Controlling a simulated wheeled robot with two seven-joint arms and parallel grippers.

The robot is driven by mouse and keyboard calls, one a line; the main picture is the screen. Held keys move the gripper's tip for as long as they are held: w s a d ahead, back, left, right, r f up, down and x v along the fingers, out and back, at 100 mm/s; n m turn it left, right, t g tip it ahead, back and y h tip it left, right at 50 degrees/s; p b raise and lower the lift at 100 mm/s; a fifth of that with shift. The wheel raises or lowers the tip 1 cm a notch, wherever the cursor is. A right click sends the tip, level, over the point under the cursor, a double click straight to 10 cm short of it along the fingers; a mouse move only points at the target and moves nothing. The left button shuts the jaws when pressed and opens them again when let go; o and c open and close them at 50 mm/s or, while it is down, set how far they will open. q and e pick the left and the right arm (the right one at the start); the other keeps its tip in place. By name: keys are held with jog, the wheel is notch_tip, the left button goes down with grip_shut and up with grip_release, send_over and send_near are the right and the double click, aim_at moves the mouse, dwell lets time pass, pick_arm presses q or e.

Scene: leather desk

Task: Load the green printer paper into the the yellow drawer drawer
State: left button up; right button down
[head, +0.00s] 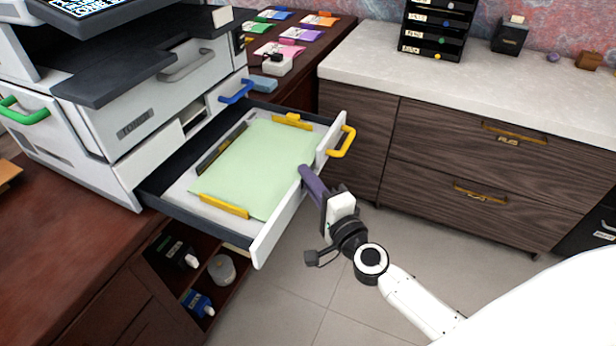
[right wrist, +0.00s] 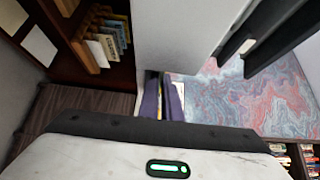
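The green printer paper (head: 258,160) lies flat inside the pulled-out drawer (head: 270,232) with the yellow handle (head: 347,141). Yellow guides stand at its near edge (head: 224,206) and far edge (head: 292,121). My right gripper (head: 304,172) has purple fingers and is at the drawer's front panel, near the panel's top edge and to the left of the handle. In the right wrist view its fingers (right wrist: 163,100) stand slightly apart, with no paper seen between them. Whether they touch the panel is unclear. My left gripper is out of view.
The white printer (head: 150,110) has a blue handle (head: 236,91) and a green handle (head: 24,112) on other parts. Paper packs lie on the desk behind. A wooden cabinet with a pale top (head: 420,70) stands at the right. The floor (head: 350,290) in front is clear.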

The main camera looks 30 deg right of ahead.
jog(key=c, duration=1.9)
grip_release()
jog(key=shift+s, duration=0.1)
jog(key=shift+f, duration=0.15)
jog(key=shift+s+f, duration=0.1)
jog(key=shift+f, duration=0.1)
jog(key=s+r+b, duration=0.1)
jog(key=s, duration=0.9)
